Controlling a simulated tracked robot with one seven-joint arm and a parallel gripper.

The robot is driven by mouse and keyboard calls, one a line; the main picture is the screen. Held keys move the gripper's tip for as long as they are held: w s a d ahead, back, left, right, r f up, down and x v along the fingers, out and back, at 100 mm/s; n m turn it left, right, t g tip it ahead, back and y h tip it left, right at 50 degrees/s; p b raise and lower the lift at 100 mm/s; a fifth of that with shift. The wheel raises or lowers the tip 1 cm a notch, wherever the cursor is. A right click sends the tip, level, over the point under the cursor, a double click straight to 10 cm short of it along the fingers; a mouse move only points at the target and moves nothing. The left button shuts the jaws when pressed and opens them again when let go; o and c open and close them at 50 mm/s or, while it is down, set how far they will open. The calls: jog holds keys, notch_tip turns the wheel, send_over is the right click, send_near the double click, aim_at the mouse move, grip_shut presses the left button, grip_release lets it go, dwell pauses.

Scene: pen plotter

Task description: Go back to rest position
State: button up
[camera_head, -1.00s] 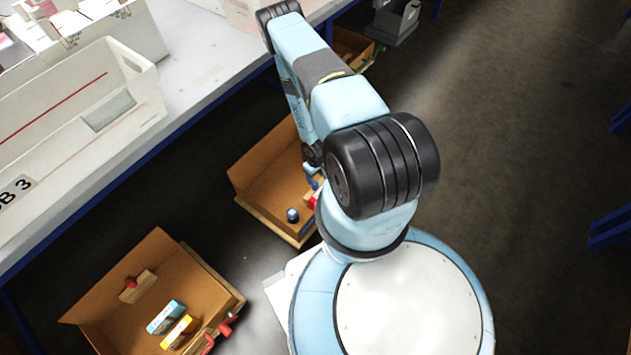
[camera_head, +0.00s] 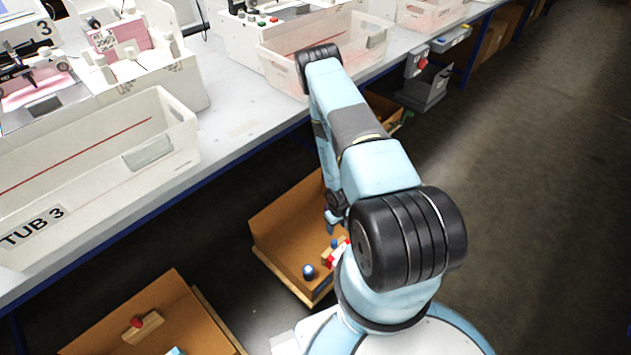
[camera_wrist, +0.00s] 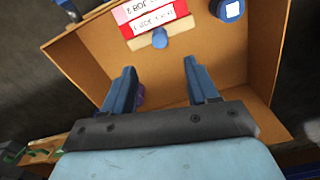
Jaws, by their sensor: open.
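My gripper (camera_wrist: 162,88) shows in the wrist view with its two blue fingers spread apart and nothing held between them. It points down over an open cardboard box (camera_wrist: 90,52). In the head view my gripper is mostly hidden behind my arm, above the cardboard box (camera_head: 290,225) on the floor beside the bench. The box holds a red-and-white labelled item (camera_wrist: 153,18), a blue knob-like piece (camera_wrist: 160,39) and a blue round item with a white top (camera_wrist: 228,9). A small purple thing (camera_wrist: 140,95) is partly hidden behind the left finger.
A long bench (camera_head: 235,120) runs along the left, with a white tub marked TUB 3 (camera_head: 90,165) on it. Another cardboard box (camera_head: 185,320) lies at the lower left, holding a wooden block with a red knob (camera_head: 142,325). Open floor (camera_head: 530,180) lies to the right.

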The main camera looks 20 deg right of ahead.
jog(key=w+r+t+h, duration=0.1)
jog(key=w+r, duration=0.6)
jog(key=r, duration=0.5)
jog(key=w+r, duration=0.6)
jog(key=r, duration=0.7)
jog(key=a+r+m+t, duration=0.2)
jog(key=a+r, duration=0.1)
jog(key=r, duration=2.2)
jog(key=s+a+r, duration=0.2)
jog(key=s+r, duration=0.2)
jog(key=r, duration=0.3)
jog(key=s+a+r+t, duration=0.1)
jog(key=s+r, duration=0.3)
jog(key=r, duration=0.3)
jog(key=s+a+r, duration=0.2)
jog(key=s+r, duration=0.2)
jog(key=r, duration=0.3)
jog(key=s+a+r, duration=0.2)
jog(key=s+r, duration=0.2)
jog(key=s, duration=0.5)
jog(key=s+a+r+t+y, duration=0.1)
jog(key=s+a+r, duration=0.2)
jog(key=s, duration=0.6)
notch_tip(320, 180, up, 2)
jog(key=shift+s+r+t, duration=0.15)
jog(key=shift+s+t, duration=0.05)
jog(key=shift+t, duration=0.1)
